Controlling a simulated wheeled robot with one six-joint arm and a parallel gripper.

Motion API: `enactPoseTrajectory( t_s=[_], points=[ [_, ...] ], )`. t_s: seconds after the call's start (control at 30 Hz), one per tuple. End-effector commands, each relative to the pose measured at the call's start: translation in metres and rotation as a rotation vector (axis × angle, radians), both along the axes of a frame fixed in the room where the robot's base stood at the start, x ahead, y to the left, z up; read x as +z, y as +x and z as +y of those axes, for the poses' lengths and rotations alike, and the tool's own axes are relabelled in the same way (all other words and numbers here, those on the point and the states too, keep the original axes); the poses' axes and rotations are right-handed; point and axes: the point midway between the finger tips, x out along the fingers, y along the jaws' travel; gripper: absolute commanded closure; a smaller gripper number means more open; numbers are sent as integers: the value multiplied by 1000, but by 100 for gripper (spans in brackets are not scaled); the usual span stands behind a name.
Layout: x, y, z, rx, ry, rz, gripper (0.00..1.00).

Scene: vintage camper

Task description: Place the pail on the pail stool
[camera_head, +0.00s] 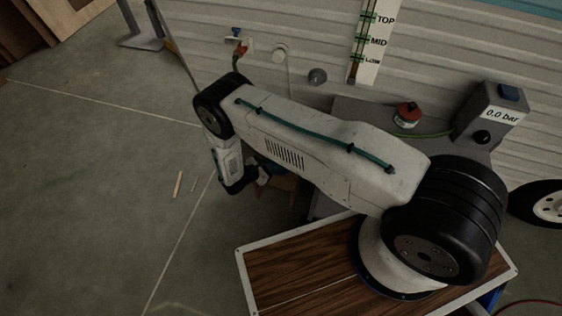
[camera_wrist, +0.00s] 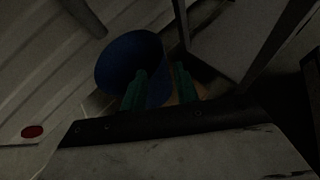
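The blue pail (camera_wrist: 126,58) shows in the wrist view, left of centre, with its round mouth facing the camera. My gripper (camera_wrist: 160,68) has two green fingers, spread with a gap between them. The left finger overlaps the pail's near side and the right finger is just beyond its right edge; I cannot tell whether either touches. A tan surface (camera_wrist: 198,90) shows beside the right finger, possibly the stool top. In the head view, a brown wooden piece (camera_head: 284,184), perhaps the pail stool, is mostly hidden behind my arm. The fingertips are hidden there.
A ribbed wall (camera_head: 310,62) with a level gauge (camera_head: 372,40) stands behind. A grey unit marked 0.0 bar (camera_head: 492,115) and a red-topped canister (camera_head: 407,114) are at right. Small wooden sticks (camera_head: 178,184) lie on the otherwise open floor (camera_head: 90,190) at left.

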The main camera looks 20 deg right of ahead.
Motion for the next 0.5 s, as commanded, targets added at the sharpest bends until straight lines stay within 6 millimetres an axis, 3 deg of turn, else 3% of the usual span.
enactPoseTrajectory(
  t_s=[0.13, 0.37, 0.5],
  points=[
    [8, -6, 15, 1, 0, 0, 70],
    [11, -8, 20, -2, 0, 0, 70],
    [34, 3, 21, -40, 18, -23, 70]
  ],
)
